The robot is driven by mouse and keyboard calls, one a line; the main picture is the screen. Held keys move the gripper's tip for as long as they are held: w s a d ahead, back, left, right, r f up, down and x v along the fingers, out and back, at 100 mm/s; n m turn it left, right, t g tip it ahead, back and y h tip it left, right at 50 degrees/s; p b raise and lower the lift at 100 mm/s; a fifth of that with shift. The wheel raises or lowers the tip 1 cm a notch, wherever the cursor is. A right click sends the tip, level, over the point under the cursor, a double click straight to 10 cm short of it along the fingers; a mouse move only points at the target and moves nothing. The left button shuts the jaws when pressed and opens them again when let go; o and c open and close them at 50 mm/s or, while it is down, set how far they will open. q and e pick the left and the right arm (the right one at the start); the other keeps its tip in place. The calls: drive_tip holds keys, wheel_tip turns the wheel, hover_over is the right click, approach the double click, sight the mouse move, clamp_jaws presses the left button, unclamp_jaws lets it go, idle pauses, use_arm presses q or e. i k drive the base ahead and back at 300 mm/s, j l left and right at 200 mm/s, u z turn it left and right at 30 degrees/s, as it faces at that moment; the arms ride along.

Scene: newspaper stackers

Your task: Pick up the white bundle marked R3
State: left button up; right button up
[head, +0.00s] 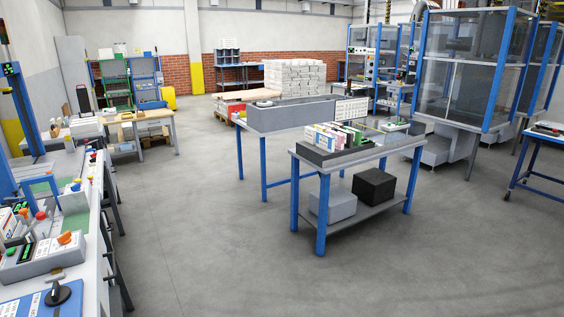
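I cannot read an R3 mark anywhere in the head view. Several small upright packets (334,136), some white or cream, some pink or green, stand in a dark tray on the blue-legged table (384,152) in the middle. A tall stack of white bundles (294,78) stands at the back centre; its marks are too small to read. Neither of my grippers is in view.
A long grey trough (290,116) on blue legs stands behind the table. A grey box (333,203) and a black box (374,187) sit on its lower shelf. Workbenches line the left; glazed machines (467,70) stand right. The front floor (230,270) is clear.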

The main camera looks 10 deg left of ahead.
sight(83, 128)
drive_tip(key=i+l+u, duration=0.1)
drive_tip(key=i, duration=0.35)
drive_tip(key=i+l+u, duration=0.15)
drive_tip(key=i, duration=0.3)
drive_tip(key=i+l+u, duration=0.1)
drive_tip(key=i, duration=0.35)
drive_tip(key=i+j+u, duration=0.2)
drive_tip(key=i+u, duration=0.15)
drive_tip(key=i, duration=0.3)
drive_tip(key=i+u, duration=0.35)
drive_tip(key=i, duration=0.3)
drive_tip(key=i+l+u, duration=0.1)
drive_tip(key=i+u, duration=0.25)
drive_tip(key=i, duration=2.2)
drive_tip(key=i+u, duration=0.15)
drive_tip(key=i, duration=0.3)
drive_tip(key=i+l+u, duration=0.1)
drive_tip(key=i, duration=0.35)
drive_tip(key=i+l+u, duration=0.15)
drive_tip(key=i, duration=0.3)
drive_tip(key=i+l+u, duration=0.1)
drive_tip(key=i+l, duration=0.15)
drive_tip(key=i, duration=0.2)
drive_tip(key=i+l+u, duration=0.25)
drive_tip(key=i+u, duration=0.25)
drive_tip(key=i+l+u, duration=0.5)
drive_tip(key=i, duration=0.05)
